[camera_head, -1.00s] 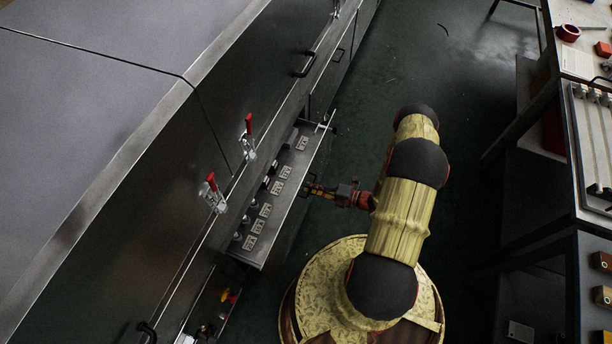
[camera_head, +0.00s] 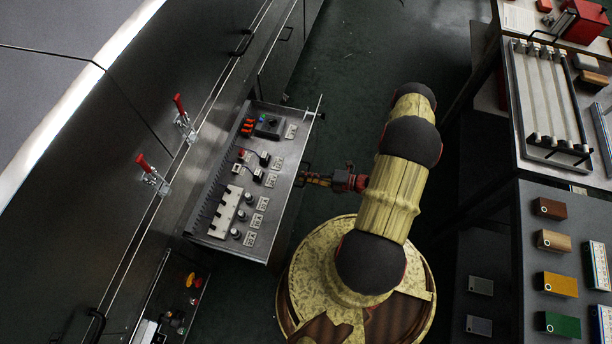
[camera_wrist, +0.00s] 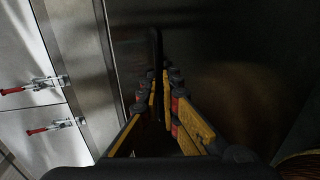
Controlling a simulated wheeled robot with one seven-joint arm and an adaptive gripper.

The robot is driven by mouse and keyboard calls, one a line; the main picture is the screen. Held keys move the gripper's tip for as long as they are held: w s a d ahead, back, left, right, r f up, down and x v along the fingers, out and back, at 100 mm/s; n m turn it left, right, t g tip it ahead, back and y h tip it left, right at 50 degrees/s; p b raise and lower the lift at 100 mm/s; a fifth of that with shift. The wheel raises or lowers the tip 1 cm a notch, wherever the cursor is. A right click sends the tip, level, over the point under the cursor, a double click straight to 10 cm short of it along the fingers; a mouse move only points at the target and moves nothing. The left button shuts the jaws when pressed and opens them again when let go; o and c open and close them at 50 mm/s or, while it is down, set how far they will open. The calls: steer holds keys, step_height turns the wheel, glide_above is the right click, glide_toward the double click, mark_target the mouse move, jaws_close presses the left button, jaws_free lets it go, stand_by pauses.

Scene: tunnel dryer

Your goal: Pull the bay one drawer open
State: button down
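A metal drawer (camera_head: 262,245) stands pulled out from the dryer's side, with its dark front panel toward the aisle. In it are a dark control box, orange blocks, a white block, knobs and labelled plates. My gripper (camera_head: 303,178) is at the middle of the drawer front, on its outer side. In the wrist view my gripper (camera_wrist: 161,86) has its yellow and black fingers closed around a dark bar handle (camera_wrist: 157,45). The part of the handle between the fingers is mostly hidden.
Two red-handled toggle clamps (camera_head: 184,119) sit on the dryer panel above. A second open compartment (camera_head: 176,300) with coloured parts lies at lower left. A bench (camera_head: 590,215) with blocks and a rack stands at the right.

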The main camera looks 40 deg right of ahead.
stand_by(0.3)
steer(key=c, duration=2.3)
jaws_free()
steer(key=shift+d, duration=0.1)
steer(key=v, duration=1.2)
steer(key=shift+f, duration=0.1)
steer(key=shift+s, duration=0.1)
